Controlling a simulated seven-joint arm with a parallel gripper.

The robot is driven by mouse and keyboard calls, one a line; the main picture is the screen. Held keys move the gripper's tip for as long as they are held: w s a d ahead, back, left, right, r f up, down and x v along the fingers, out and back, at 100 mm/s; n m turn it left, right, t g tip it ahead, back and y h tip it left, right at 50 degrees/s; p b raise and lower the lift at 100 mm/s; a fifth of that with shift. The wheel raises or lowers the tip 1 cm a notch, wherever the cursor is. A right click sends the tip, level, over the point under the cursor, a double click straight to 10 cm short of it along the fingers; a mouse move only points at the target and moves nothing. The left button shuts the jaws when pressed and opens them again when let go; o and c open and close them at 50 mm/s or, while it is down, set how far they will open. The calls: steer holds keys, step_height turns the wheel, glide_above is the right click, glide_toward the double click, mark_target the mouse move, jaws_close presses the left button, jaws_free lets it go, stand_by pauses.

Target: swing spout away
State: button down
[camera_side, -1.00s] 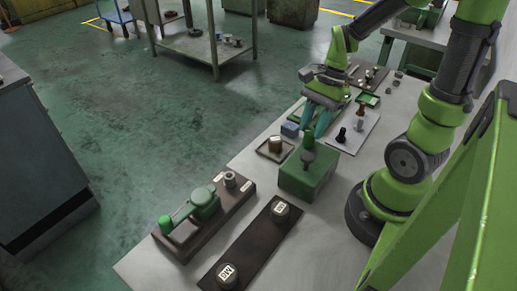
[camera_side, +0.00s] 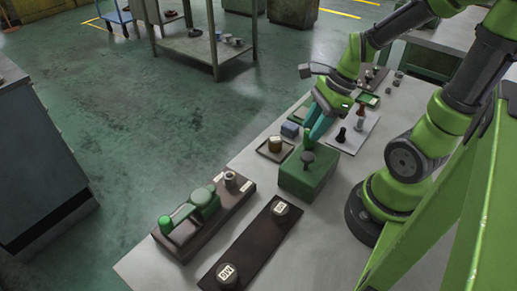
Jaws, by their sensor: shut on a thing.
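A green box-shaped machine (camera_side: 307,180) stands on the table with a dark grey round knob (camera_side: 307,157) on top. A small green upright piece (camera_side: 307,138) rises behind the knob; it looks like the spout's grip, though I cannot make out the spout's full shape. My gripper (camera_side: 312,132) has teal fingers and comes down from the upper right. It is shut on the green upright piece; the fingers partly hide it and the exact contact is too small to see.
A white board with dark pegs (camera_side: 341,135) lies right. A dark base with green lever fixture (camera_side: 203,205) and a dark plate (camera_side: 250,245) are in front.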

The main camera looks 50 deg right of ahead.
stand_by(0.3)
steer(key=c, duration=0.8)
jaws_free()
steer(key=v, duration=1.7)
steer(key=shift+d+f, duration=0.1)
